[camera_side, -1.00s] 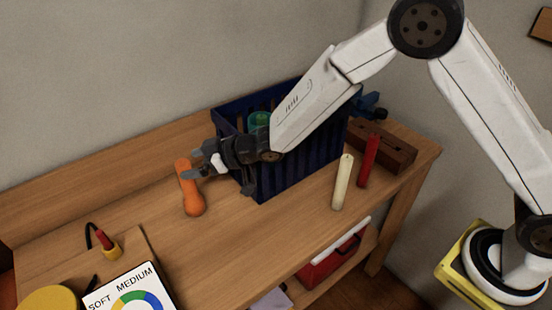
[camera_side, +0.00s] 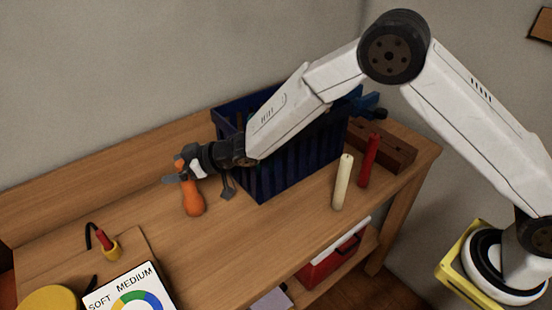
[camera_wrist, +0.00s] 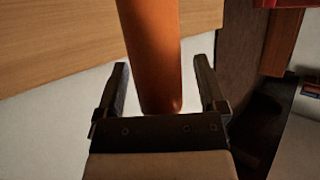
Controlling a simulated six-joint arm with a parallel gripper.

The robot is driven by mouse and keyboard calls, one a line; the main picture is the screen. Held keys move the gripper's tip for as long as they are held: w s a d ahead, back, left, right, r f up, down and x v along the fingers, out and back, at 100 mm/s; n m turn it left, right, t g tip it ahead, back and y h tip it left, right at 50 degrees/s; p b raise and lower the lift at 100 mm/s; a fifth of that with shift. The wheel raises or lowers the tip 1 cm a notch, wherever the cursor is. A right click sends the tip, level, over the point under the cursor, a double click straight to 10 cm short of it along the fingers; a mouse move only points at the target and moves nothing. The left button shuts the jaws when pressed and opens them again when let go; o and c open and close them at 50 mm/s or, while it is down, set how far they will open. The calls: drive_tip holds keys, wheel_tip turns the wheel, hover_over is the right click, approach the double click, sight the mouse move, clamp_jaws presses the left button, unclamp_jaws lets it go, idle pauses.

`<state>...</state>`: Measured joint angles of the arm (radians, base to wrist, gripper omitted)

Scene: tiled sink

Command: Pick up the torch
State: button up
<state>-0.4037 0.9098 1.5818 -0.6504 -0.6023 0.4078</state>
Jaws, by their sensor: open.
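The orange torch (camera_side: 192,200) stands on the wooden bench, left of the dark blue crate, and leans slightly. In the side view my gripper (camera_side: 199,183) is at its upper part, and the hand hides the torch's top. In the wrist view the orange torch (camera_wrist: 152,50) lies between the two dark fingers of my gripper (camera_wrist: 160,72). A gap shows on each side of it, so the fingers are open and not closed on it.
The dark blue crate (camera_side: 290,172) stands just right of my gripper. A cream candle (camera_side: 343,183) and a red candle (camera_side: 369,160) stand further right, by a brown block (camera_side: 392,152). A dial card (camera_side: 130,292) is at front left. The bench's middle front is clear.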

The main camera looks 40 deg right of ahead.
idle(0.5)
clamp_jaws()
idle(1.3)
